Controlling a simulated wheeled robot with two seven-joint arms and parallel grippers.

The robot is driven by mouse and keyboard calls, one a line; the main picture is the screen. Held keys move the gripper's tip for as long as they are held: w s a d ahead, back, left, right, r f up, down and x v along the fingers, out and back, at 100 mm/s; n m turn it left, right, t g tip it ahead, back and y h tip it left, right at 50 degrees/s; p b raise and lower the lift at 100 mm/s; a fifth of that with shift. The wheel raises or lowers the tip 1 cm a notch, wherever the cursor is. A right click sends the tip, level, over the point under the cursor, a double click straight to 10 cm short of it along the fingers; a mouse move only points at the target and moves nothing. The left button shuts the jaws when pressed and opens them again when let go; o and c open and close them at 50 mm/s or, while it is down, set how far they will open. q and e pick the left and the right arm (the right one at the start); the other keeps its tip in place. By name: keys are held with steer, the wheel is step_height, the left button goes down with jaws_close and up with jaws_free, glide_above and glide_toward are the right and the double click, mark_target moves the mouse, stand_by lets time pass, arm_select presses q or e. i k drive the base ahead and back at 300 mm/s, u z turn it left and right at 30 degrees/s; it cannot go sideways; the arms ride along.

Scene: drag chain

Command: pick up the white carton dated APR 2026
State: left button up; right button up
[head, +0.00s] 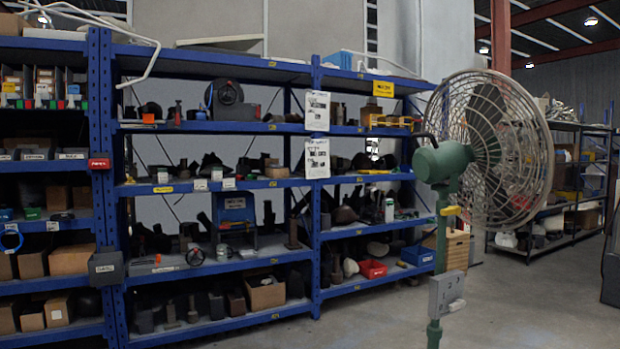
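I cannot make out a white carton dated APR 2026 in the head view. Small white items, such as a white block (163,178) on the middle shelf and a white upright item (390,209) further right, are too small to read. Neither of my grippers is in view.
Blue shelving (214,267) full of dark parts and boxes spans the left and middle. A green pedestal fan (446,163) stands in front at right. A dark rack (568,222) stands behind it. Concrete floor (545,300) is clear at lower right.

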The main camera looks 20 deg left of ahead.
mark_target(163, 172)
steer(key=z, duration=1.25)
steer(key=i, duration=5.25)
steer(key=u, duration=2.6)
steer(key=i, duration=3.65)
steer(key=u, duration=2.6)
steer(key=i, duration=0.25)
steer(key=z, duration=0.05)
